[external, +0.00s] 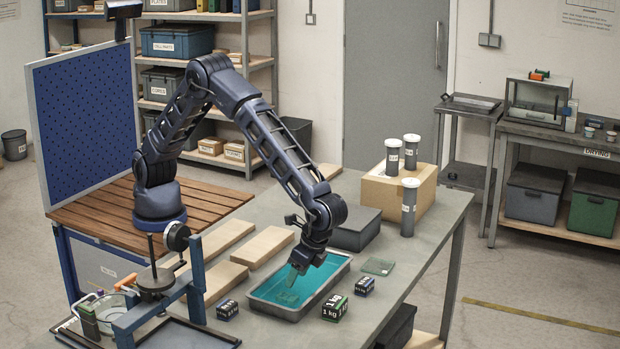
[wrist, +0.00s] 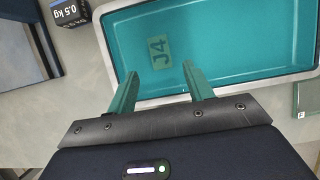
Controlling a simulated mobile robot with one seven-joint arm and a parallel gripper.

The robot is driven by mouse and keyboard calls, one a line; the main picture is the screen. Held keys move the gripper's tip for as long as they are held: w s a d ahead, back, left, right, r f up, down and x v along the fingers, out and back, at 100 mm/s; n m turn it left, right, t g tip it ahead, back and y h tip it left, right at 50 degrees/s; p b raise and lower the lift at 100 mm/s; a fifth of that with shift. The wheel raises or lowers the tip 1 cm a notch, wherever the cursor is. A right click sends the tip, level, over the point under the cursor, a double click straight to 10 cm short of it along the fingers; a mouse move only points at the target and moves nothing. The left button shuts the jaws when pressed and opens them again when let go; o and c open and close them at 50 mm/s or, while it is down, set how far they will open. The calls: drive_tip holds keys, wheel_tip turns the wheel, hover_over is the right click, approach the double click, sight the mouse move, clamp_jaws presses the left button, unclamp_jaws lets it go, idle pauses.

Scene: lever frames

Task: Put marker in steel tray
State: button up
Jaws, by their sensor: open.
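The steel tray (external: 272,309) stands on the grey bench, with a pale metal rim and a teal inside; it fills the upper part of the wrist view (wrist: 250,40). A flat green piece marked "J4" (wrist: 155,52), apparently the marker, lies on the tray's floor; it shows faintly in the external view (external: 288,299). My gripper (external: 293,277) is over the tray, pointing down. Its two green fingers are apart, with nothing between them in the wrist view (wrist: 160,72). The marked piece is just beyond the fingertips, apart from them in that view.
A green-grey flat plate (external: 378,266) lies right of the tray. Small weight blocks (external: 334,307) stand near the tray's front and sides. Wooden boards (external: 262,247) and a dark box (external: 355,229) are behind. A cardboard box (external: 398,190) bears canisters. A blue stand (external: 190,278) is at left.

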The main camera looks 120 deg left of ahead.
drive_tip(key=s+a+r+t, duration=0.1)
drive_tip(key=s+a+r, duration=0.25)
drive_tip(key=r, duration=0.55)
drive_tip(key=s+a+r+t, duration=0.15)
drive_tip(key=a+r, duration=0.25)
drive_tip(key=r, duration=0.5)
drive_tip(key=s+a+r+t, duration=0.1)
drive_tip(key=s+a+r, duration=0.35)
drive_tip(key=s, duration=0.25)
drive_tip(key=s+a+r+t, duration=0.1)
drive_tip(key=s+a+r, duration=0.35)
drive_tip(key=s, duration=0.25)
drive_tip(key=s+a+t, duration=0.2)
drive_tip(key=s+a, duration=0.1)
drive_tip(key=s, duration=1)
drive_tip(key=s+a+f+t, duration=0.1)
drive_tip(key=s+a, duration=0.3)
drive_tip(key=s, duration=1)
drive_tip(key=shift+s+a+t, duration=0.3)
drive_tip(key=shift+t, duration=0.45)
